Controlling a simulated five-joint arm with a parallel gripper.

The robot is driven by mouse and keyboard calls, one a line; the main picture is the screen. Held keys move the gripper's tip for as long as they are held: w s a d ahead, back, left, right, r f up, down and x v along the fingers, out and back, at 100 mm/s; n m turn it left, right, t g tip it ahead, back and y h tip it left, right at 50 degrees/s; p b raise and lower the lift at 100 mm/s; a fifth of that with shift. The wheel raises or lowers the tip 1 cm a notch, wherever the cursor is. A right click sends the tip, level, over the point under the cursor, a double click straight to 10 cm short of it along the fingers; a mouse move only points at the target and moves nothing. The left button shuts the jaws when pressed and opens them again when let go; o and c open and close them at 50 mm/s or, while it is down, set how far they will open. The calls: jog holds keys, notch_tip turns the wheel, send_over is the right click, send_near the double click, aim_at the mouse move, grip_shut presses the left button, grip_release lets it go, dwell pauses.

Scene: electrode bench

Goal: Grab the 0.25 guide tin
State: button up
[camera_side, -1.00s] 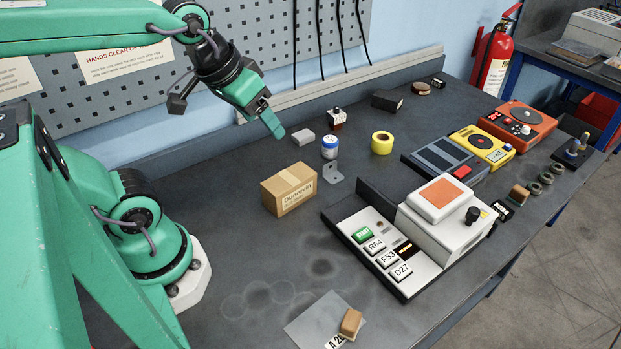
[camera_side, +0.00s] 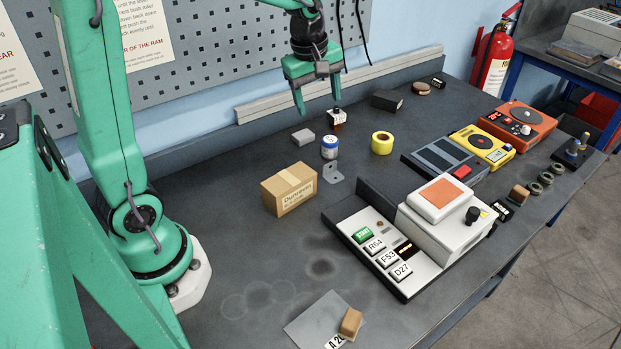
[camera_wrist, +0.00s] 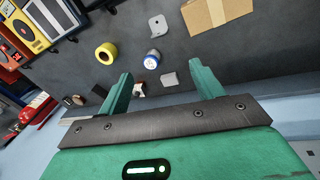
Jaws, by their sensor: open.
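A small round tin (camera_side: 330,147) with a blue and white side and a pale top stands upright on the bench, behind the cardboard box. Its lettering is too small to read, so I cannot confirm 0.25. In the wrist view the tin (camera_wrist: 153,57) lies ahead of and between my fingers. My gripper (camera_side: 317,104) is open and empty, pointing down above the back of the bench. It is up and behind the tin, apart from it. In the wrist view my gripper (camera_wrist: 160,70) shows two green fingers spread apart.
A small dark and white block (camera_side: 337,118) and a grey block (camera_side: 303,137) stand close behind the tin. A grey bracket (camera_side: 333,173) and a cardboard box (camera_side: 288,190) are in front. A yellow tape roll (camera_side: 382,143) is to the right.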

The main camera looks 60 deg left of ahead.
jog(key=w+a+f+n+g, duration=0.1)
jog(key=w+a+f+n, duration=0.2)
jog(key=w+f+n, duration=0.25)
jog(key=n+g, duration=0.1)
jog(key=n, duration=0.4)
send_over(330, 139)
jog(key=f, duration=0.7)
jog(key=shift+s+d, duration=0.1)
jog(key=shift+d, duration=0.2)
jog(key=shift+a+f+n, duration=0.15)
jog(key=shift+f+n, duration=0.1)
jog(key=shift+f, duration=0.15)
jog(key=shift+a+f, duration=0.1)
jog(key=shift+f, duration=3.8)
jog(key=c, duration=1.2)
jog(key=shift+o, duration=0.2)
jog(key=shift+r, duration=0.1)
